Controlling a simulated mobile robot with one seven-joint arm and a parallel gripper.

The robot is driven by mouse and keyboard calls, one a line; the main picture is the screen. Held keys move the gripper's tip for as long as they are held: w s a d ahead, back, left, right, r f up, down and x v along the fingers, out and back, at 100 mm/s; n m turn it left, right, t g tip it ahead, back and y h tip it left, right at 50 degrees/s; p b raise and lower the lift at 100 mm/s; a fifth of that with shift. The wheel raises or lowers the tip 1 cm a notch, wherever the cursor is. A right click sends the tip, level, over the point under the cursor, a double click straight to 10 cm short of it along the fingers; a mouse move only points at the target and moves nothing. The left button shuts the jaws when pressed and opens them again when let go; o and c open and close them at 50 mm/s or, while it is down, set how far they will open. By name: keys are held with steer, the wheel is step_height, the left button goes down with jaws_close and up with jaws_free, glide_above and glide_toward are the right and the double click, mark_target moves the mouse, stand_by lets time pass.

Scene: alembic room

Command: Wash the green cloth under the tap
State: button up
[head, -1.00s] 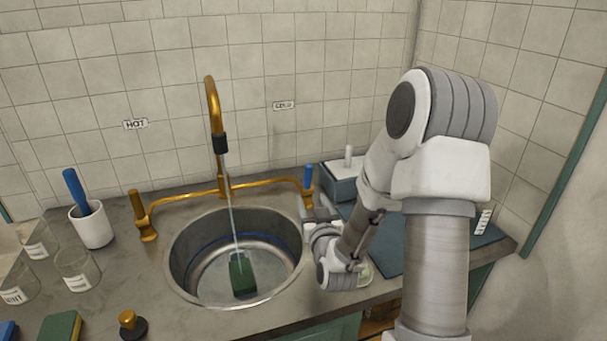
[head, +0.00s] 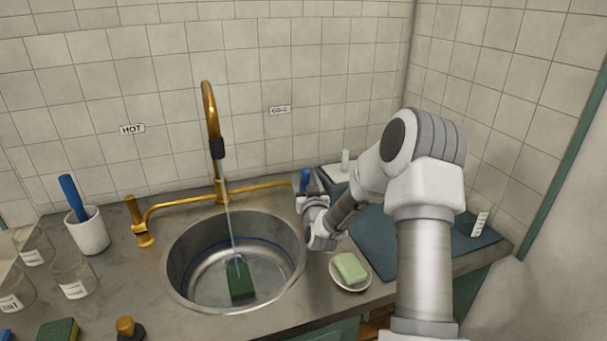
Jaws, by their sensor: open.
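The green cloth (head: 239,278) is a dark green, block-like piece lying on the bottom of the round steel sink (head: 183,284). A thin stream of water runs from the brass tap (head: 211,112) down onto it or right beside it. My gripper (head: 303,200) is at the sink's right rim, close to the blue cold handle (head: 305,178). The jaws are open, but the fingers are small and partly hidden by my wrist. I cannot tell whether they touch the handle. The hot handle (head: 137,217) stands at the left end of the brass pipe.
A green soap bar (head: 350,268) sits in a white dish right of the sink. A blue-grey mat (head: 376,238) lies behind my arm. At left stand a white cup (head: 88,232), glass beakers (head: 74,277), a green-yellow sponge (head: 58,331) and a brass-knobbed stopper (head: 126,327).

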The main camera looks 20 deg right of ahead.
steer(key=shift+w+d, duration=0.2)
steer(key=shift+w, duration=0.85)
steer(key=shift+w+d, duration=0.2)
steer(key=shift+w, duration=0.85)
jaws_close()
